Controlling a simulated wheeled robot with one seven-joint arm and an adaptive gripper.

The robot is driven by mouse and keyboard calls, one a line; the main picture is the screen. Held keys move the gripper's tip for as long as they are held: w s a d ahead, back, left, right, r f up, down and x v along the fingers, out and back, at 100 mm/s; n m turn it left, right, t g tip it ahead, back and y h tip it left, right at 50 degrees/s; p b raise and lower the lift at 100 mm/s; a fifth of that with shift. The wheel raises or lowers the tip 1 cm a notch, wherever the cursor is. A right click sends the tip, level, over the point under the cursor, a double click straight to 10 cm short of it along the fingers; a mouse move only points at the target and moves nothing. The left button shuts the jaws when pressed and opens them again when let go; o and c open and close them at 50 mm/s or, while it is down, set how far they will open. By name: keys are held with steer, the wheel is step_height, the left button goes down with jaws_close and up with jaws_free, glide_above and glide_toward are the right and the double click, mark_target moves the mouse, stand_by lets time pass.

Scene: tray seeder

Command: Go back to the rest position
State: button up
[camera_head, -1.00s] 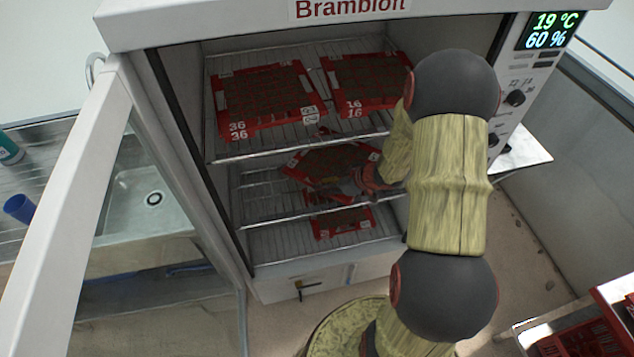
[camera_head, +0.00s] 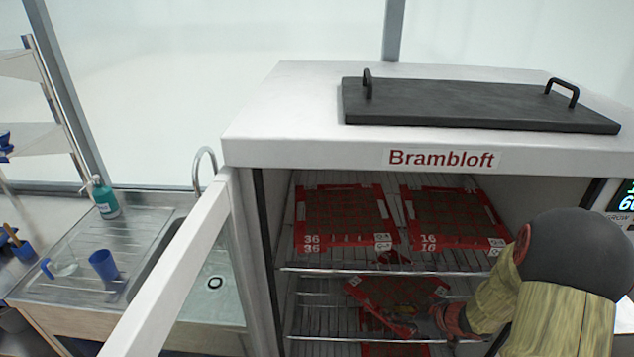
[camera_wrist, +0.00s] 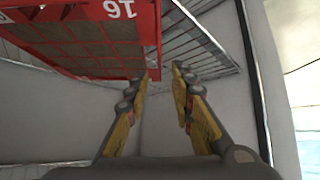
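My gripper (camera_head: 398,318) is inside the open cabinet in the head view, below the upper shelf and in front of a red tray (camera_head: 368,286) on a lower shelf. My arm comes in from the lower right of the head view and hides part of the cabinet's right side.
Trays marked 36 (camera_head: 340,240) and 16 (camera_head: 455,243) sit side by side on the upper wire shelf (camera_head: 330,270). The cabinet door (camera_head: 180,275) stands open at left. A black handled tray (camera_head: 480,105) lies on top. A sink (camera_head: 213,305) and blue cup (camera_head: 103,265) are at left.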

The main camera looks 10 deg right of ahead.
mark_target(412, 331)
steer(key=d+f+h, duration=0.1)
steer(key=s+d+f+h, duration=0.1)
steer(key=d, duration=0.1)
steer(key=s+d+f+m+g+h, duration=0.1)
steer(key=d, duration=0.1)
steer(key=shift+s+d+f, duration=0.15)
steer(key=shift+s+d, duration=0.05)
steer(key=s+d+r+m+g+h, duration=0.3)
steer(key=s+d+r+m+h, duration=0.1)
steer(key=s+d, duration=0.35)
steer(key=s+a+r+m+g+h, duration=0.1)
steer(key=s+a+r+m+g, duration=0.2)
steer(key=r, duration=0.4)
steer(key=s+a+r+t+y, duration=0.2)
steer(key=s+a+r, duration=0.1)
steer(key=a+r, duration=0.8)
steer(key=s+a+r+n+t+y, duration=0.1)
steer(key=s+a+r, duration=0.3)
steer(key=a+r, duration=0.6)
steer(key=a+t+y, duration=0.1)
steer(key=a, duration=0.5)
steer(key=shift+s+a+r+n+t, duration=0.25)
steer(key=shift+a+r+n+t, duration=0.05)
steer(key=shift+a+r, duration=0.05)
